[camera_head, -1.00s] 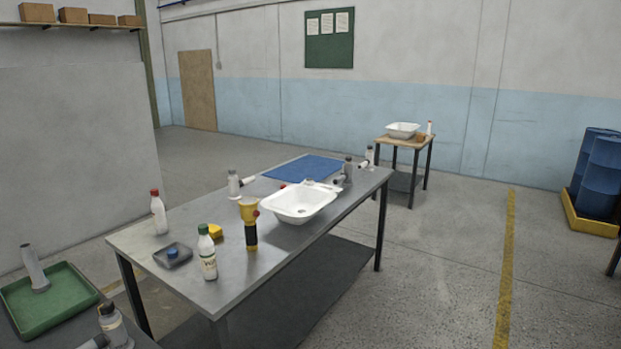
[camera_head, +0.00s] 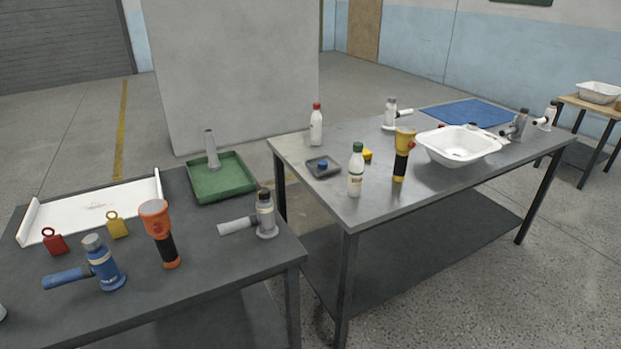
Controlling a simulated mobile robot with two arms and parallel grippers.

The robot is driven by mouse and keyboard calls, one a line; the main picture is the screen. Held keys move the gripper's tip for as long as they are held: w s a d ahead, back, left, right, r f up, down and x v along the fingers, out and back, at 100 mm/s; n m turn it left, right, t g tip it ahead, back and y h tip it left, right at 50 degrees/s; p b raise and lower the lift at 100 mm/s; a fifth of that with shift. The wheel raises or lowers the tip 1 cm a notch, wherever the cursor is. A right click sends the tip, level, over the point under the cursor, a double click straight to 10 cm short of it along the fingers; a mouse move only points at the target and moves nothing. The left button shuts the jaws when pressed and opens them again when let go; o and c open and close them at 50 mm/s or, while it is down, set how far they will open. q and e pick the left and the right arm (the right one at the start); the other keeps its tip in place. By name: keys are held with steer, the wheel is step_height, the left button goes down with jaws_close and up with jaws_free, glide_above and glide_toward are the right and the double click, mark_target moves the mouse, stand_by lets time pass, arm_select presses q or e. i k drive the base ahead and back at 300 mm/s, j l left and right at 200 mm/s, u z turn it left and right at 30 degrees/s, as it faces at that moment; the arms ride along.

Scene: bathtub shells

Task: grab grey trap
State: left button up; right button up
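Several bottle-shaped traps with side pipes are in view. A grey trap (camera_head: 265,214) with a dark cap and a pale side pipe stands at the right end of the near dark table (camera_head: 215,255). On the steel table (camera_head: 430,182) are a light grey trap (camera_head: 391,113) at the back, a darker grey trap (camera_head: 520,125) right of the white basin (camera_head: 458,147), and a whitish trap (camera_head: 548,116) at the far right end. A blue trap (camera_head: 104,264) stands at the near table's front left. Neither of my grippers is in view.
The near table also holds a green tray (camera_head: 226,194) with a grey tube (camera_head: 212,149) in it, an orange-and-black torch (camera_head: 160,235), red (camera_head: 54,242) and yellow (camera_head: 117,225) tags, and a white tray (camera_head: 95,206). A narrow gap separates the tables.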

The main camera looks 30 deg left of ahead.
mark_target(267, 230)
steer(key=u, duration=1.15)
